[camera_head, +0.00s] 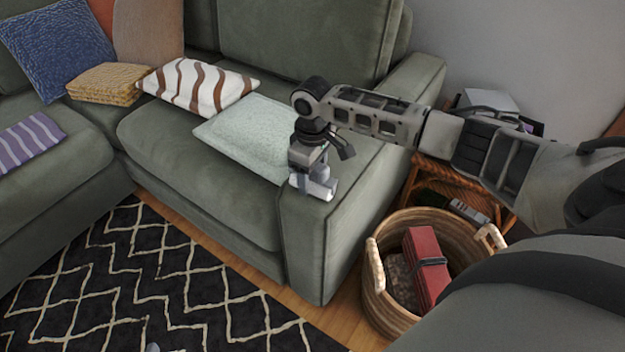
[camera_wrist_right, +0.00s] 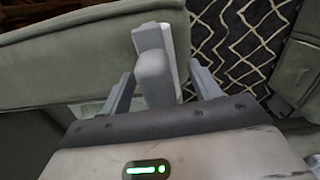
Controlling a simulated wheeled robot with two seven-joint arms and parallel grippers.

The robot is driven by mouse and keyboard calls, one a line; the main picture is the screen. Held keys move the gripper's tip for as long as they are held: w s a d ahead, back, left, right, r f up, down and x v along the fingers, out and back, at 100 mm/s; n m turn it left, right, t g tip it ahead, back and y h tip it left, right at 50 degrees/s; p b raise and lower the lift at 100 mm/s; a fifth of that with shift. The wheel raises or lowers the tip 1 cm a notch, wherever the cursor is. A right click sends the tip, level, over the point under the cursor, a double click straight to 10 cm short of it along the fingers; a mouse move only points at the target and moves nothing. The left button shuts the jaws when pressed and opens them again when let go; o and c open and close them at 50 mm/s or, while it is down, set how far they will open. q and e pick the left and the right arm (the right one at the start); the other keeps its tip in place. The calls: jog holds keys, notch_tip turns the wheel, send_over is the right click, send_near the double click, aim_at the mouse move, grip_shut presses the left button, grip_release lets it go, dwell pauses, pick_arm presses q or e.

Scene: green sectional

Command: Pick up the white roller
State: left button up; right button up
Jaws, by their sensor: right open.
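The white roller (camera_head: 325,188) sits on top of the sofa's right armrest (camera_head: 340,225), near its front end. My right gripper (camera_head: 307,180) is right above it, pointing down, and partly hides it. In the right wrist view, the roller (camera_wrist_right: 155,72) lies between the two spread fingers of my right gripper (camera_wrist_right: 163,88), with a gap visible on both sides. The gripper is open.
A woven basket (camera_head: 371,285) with a red bundle (camera_head: 424,262) stands on the floor right of the armrest. A wicker side table (camera_head: 440,180) is behind it. Cushions, including a pale green one (camera_head: 245,135), lie on the sofa. A patterned rug (camera_head: 130,280) covers the floor in front.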

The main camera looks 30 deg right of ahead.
jog(key=c, duration=1.1)
jog(key=shift+r, duration=0.45)
notch_tip(320, 180, up, 2)
jog(key=shift+r+p, duration=0.2)
jog(key=shift+p, duration=0.2)
pick_arm(q)
jog(key=r+p, duration=0.1)
jog(key=p, duration=0.2)
jog(key=shift+a+r, duration=0.15)
jog(key=shift+r, duration=0.1)
pick_arm(e)
jog(key=s+a+r, duration=0.1)
jog(key=s+r, duration=0.2)
jog(key=s, duration=0.1)
jog(key=s+a+r, duration=0.1)
jog(key=s+r, duration=0.2)
jog(key=s, duration=0.2)
jog(key=s+a+r, duration=0.1)
jog(key=s+r, duration=0.2)
jog(key=s, duration=0.1)
jog(key=shift+s+a+r, duration=0.25)
jog(key=shift+a+r, duration=0.1)
